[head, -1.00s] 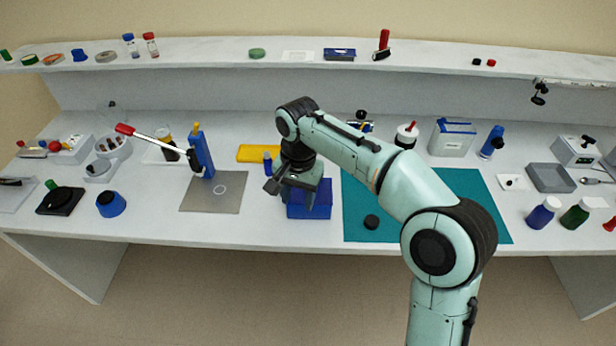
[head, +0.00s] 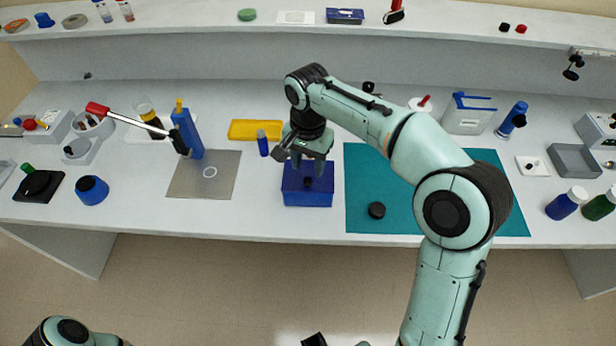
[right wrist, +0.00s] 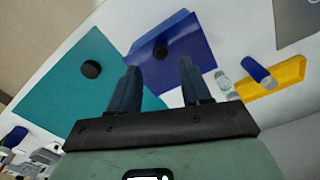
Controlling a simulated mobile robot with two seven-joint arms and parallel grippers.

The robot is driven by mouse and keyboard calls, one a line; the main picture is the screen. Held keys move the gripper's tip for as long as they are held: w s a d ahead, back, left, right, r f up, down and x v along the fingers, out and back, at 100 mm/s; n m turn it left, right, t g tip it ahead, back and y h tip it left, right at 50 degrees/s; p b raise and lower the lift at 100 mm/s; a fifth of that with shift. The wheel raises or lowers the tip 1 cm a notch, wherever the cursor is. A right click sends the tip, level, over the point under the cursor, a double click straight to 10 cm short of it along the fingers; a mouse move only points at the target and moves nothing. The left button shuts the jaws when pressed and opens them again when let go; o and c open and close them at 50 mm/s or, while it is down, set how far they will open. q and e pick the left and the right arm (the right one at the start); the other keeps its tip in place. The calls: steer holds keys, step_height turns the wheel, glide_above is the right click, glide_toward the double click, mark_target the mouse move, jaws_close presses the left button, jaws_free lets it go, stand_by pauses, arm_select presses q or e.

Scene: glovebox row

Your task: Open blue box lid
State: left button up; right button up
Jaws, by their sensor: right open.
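The blue box (head: 308,197) stands on the bench left of the teal mat. Its lid is down, with a small black knob (head: 308,182) on it. My right gripper (head: 308,168) is open and empty, over the back part of the box. In the right wrist view, the blue box (right wrist: 190,62) lies beyond the two spread fingers (right wrist: 160,78). The knob (right wrist: 160,52) shows between the finger directions, apart from both fingertips.
The teal mat (head: 430,215) with a black round cap (head: 376,210) is right of the box. A yellow tray (head: 256,129) and a small blue-capped vial (head: 262,143) stand behind left. A grey plate (head: 190,185) lies left. Bare bench separates plate and box.

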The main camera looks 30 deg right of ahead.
mark_target(308, 180)
step_height(308, 180, down, 5)
stand_by(0.3)
jaws_close()
